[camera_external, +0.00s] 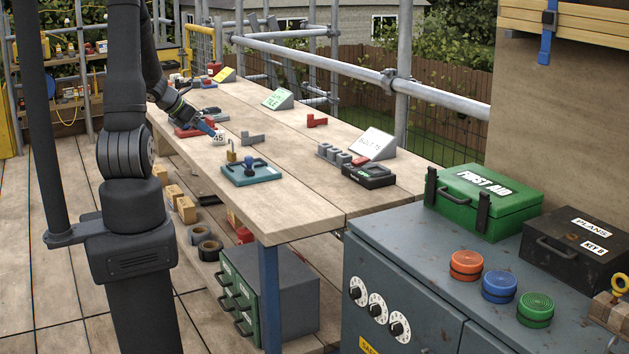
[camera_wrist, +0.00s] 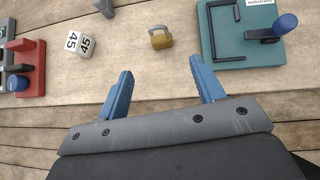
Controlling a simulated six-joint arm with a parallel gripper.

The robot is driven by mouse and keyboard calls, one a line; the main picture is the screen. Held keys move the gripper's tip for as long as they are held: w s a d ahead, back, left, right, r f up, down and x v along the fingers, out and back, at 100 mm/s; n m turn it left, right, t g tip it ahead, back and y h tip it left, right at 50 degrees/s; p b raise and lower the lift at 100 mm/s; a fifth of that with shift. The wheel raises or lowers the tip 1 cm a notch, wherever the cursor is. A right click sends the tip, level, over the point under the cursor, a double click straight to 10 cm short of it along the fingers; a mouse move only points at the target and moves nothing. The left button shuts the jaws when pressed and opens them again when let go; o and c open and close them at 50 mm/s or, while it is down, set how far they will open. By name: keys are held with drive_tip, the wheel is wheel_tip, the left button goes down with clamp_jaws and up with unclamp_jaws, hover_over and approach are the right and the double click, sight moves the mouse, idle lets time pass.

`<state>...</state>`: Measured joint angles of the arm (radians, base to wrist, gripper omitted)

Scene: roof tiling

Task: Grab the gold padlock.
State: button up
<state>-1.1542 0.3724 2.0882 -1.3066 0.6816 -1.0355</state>
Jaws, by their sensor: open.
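The gold padlock (camera_wrist: 160,38) lies on the wooden bench in the wrist view, beyond my fingertips and roughly centred between them. It also shows in the external view (camera_external: 232,156), small, just behind the teal board. My gripper (camera_wrist: 158,88) is open, with its two blue fingers apart and nothing between them. In the external view my gripper (camera_external: 210,126) is over the bench, to the left of the padlock and apart from it.
A teal board with a blue knob (camera_wrist: 227,52) lies right of the padlock. A white numbered cube (camera_wrist: 80,44) and a red fixture (camera_wrist: 30,66) lie to the left. A grey piece (camera_wrist: 104,7) lies farther back. Bare wood surrounds the padlock.

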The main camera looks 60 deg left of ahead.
sight(231, 151)
drive_tip(key=x, duration=0.8)
drive_tip(key=shift+x, duration=2.65)
drive_tip(key=shift+s, duration=0.15)
drive_tip(key=shift+c, duration=0.4)
drive_tip(key=c, duration=1.1)
